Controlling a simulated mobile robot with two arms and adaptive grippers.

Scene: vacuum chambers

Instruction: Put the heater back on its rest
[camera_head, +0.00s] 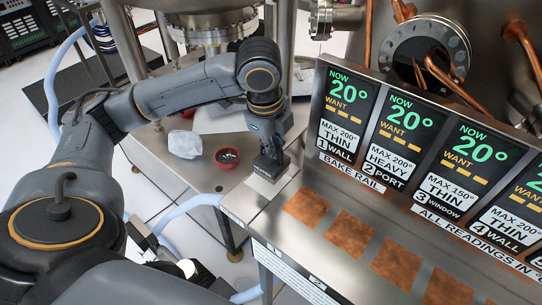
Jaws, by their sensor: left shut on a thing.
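My left gripper (270,168) points down at the left end of the steel bench with the bake rail. It is shut on a small dark thing, which I take to be the heater; the fingers and wrist hide most of it. I cannot tell whether it touches the surface below. Several copper-coloured pads (306,206) lie in a row on the bench, to the right of the gripper, with nothing on them. I cannot tell which spot is the heater's rest. My right gripper is not in view.
A display panel (397,127) labelled "BAKE RAIL" stands behind the pads, each screen reading 20°. Steel chambers and copper pipes (455,84) stand behind.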

